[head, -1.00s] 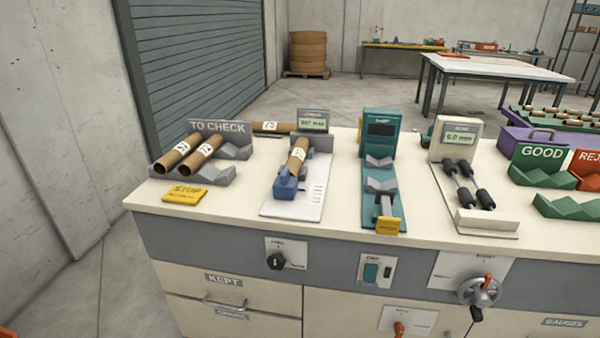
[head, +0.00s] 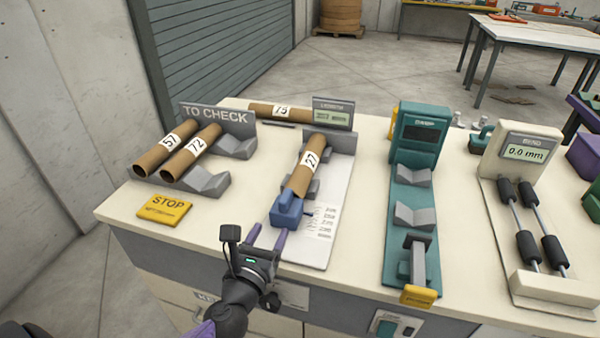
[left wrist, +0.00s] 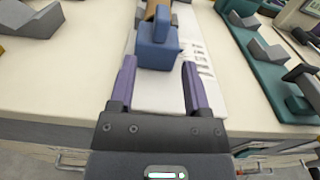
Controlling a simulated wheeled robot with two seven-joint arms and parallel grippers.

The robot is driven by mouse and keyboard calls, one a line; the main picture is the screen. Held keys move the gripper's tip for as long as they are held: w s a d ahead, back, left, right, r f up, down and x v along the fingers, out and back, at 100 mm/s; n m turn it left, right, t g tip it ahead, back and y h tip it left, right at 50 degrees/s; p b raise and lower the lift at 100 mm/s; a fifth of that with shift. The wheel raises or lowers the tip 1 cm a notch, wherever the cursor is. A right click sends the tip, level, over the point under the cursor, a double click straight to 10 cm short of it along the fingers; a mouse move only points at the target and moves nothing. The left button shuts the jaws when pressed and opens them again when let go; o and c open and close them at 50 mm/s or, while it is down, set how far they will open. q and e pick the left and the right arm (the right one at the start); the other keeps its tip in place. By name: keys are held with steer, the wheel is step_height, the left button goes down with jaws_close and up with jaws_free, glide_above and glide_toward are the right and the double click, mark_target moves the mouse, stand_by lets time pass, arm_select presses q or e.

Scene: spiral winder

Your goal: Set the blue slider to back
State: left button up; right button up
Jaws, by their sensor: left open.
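The blue slider (head: 286,209) sits on the white length gauge board (head: 325,225), at the near end of tube 27 (head: 309,166), and appears to touch it. It also shows in the left wrist view (left wrist: 156,47). My left gripper (head: 267,237) is open just in front of the slider, near the table's front edge. In the left wrist view its purple fingers (left wrist: 157,80) are apart, with the slider beyond and between their tips. The fingers do not appear to touch it. My right gripper is not in view.
Tubes 57 (head: 166,148) and 72 (head: 191,152) rest in the TO CHECK rack; tube 75 (head: 281,111) lies behind. A yellow STOP plate (head: 164,208) lies left. The teal gauge (head: 412,170) and bend gauge (head: 521,220) stand right. Bare tabletop lies left of the board.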

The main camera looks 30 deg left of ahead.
mark_target(282, 206)
arm_select(q)
steer(key=shift+m, duration=0.4)
steer(key=x, duration=0.5)
steer(key=r+x, duration=0.1)
steer(key=x, duration=0.2)
steer(key=shift+w+b, duration=0.3)
steer(key=shift+b, duration=0.05)
steer(key=shift+w+a, duration=0.1)
steer(key=shift+w, duration=0.55)
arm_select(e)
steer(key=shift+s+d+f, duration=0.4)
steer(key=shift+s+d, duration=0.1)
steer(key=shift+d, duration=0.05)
arm_select(q)
jaws_close()
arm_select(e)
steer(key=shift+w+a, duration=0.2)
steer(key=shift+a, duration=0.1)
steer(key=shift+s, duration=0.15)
